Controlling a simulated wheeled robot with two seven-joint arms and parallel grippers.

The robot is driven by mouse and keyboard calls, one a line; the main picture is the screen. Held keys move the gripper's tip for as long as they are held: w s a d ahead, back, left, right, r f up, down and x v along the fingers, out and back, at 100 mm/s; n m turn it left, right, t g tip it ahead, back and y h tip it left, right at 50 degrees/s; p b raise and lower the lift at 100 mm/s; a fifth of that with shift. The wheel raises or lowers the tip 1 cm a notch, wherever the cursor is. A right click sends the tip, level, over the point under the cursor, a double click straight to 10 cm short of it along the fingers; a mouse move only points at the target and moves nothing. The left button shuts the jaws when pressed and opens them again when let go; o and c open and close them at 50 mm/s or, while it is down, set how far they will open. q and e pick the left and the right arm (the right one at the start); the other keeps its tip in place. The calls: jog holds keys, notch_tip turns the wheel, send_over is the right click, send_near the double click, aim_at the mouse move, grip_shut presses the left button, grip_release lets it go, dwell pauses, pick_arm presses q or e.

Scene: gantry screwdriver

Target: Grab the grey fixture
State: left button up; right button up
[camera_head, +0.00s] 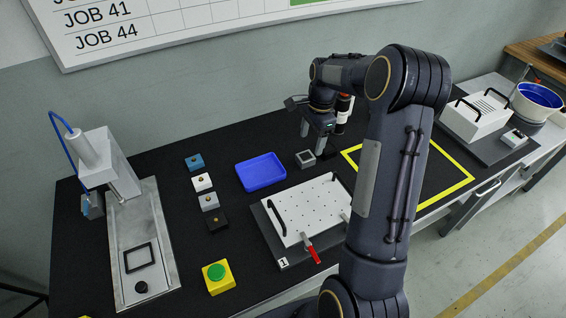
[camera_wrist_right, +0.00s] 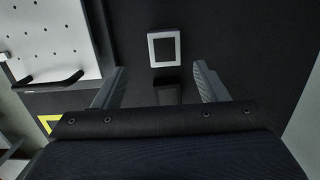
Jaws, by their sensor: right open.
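A small grey square fixture (camera_head: 305,158) with a dark centre sits on the black table mat, right of the blue tray. In the right wrist view the fixture (camera_wrist_right: 164,35) lies ahead of the fingertips and roughly between their lines. My right gripper (camera_head: 314,140) points down just behind the fixture. Its two fingers are apart in the right wrist view (camera_wrist_right: 160,72), with nothing held between them. The fixture appears clear of both fingers. My left gripper is not in view.
A blue tray (camera_head: 261,174) lies left of the fixture. A white perforated plate (camera_head: 302,208) with handles and a red clamp lies in front. Several coloured blocks, including a grey one (camera_head: 208,201), stand further left. A yellow-outlined area (camera_head: 425,171) lies right, behind my arm.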

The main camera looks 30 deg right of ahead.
aim_at(306, 156)
jog(key=f, duration=0.5)
jog(key=a+f, duration=0.1)
jog(key=f, duration=0.1)
jog(key=shift+w+f, duration=0.35)
jog(key=shift+w, duration=0.05)
jog(key=shift+c, duration=0.5)
jog(key=shift+d, duration=0.1)
jog(key=c, duration=1)
jog(key=shift+c, duration=0.3)
jog(key=shift+r, duration=0.15)
